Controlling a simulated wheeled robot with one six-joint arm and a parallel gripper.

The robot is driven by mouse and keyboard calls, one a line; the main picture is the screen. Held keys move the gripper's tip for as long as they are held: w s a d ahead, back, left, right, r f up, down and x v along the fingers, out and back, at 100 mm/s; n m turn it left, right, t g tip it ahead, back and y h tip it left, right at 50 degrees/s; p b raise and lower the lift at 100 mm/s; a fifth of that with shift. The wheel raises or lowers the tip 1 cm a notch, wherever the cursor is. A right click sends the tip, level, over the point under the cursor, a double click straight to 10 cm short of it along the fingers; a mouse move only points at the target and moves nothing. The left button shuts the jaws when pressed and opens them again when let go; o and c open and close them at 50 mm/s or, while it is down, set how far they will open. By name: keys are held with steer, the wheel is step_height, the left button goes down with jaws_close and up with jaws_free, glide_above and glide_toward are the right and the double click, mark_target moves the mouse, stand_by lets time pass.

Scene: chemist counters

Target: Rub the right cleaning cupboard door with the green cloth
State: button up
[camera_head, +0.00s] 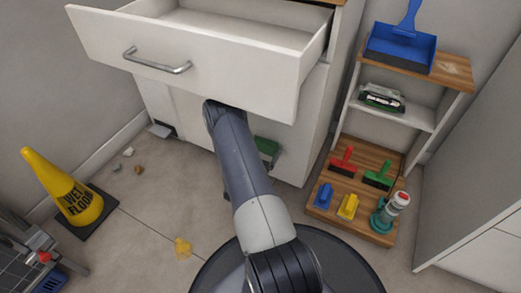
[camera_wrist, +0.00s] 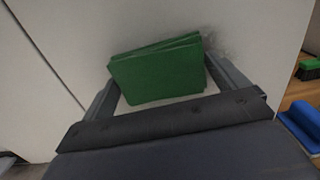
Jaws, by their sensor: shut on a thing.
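The green cloth (camera_wrist: 155,72), a folded stack, sits between the two fingers of my gripper (camera_wrist: 163,68), which is shut on it. In the wrist view it is in front of the pale right cupboard door (camera_wrist: 255,40) and looks against or very near it. A dark smudge (camera_wrist: 222,46) shows on the door just right of the cloth. In the head view a bit of the cloth (camera_head: 267,146) shows below the open drawer, right of my arm, near the right door (camera_head: 292,150). My arm hides most of the gripper there.
An open drawer (camera_head: 215,62) juts out above my arm. A wooden shelf unit (camera_head: 385,150) with brushes and a dustpan (camera_head: 401,48) stands to the right. A yellow wet-floor cone (camera_head: 68,190) stands at left. Small debris and a yellow spot (camera_head: 183,248) lie on the floor.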

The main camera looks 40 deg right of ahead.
mark_target(287, 152)
steer(key=shift+s+d, duration=0.6)
steer(key=shift+s, duration=0.9)
steer(key=shift+s+d, duration=0.65)
steer(key=shift+s, duration=0.8)
steer(key=shift+s+d, duration=0.6)
steer(key=shift+s, duration=0.9)
steer(key=shift+w+d, duration=0.1)
steer(key=shift+w, duration=0.1)
steer(key=shift+w+a, duration=0.25)
steer(key=shift+w, duration=0.25)
steer(key=shift+w+a, duration=0.45)
steer(key=shift+w, duration=0.45)
steer(key=shift+w+a, duration=0.4)
steer(key=shift+w, duration=0.45)
steer(key=shift+w+a, duration=0.45)
steer(key=shift+w, duration=0.45)
steer(key=shift+w+a, duration=0.3)
steer(key=shift+w, duration=0.55)
steer(key=shift+w+a, duration=0.25)
steer(key=shift+w, duration=0.6)
steer(key=v, duration=0.6)
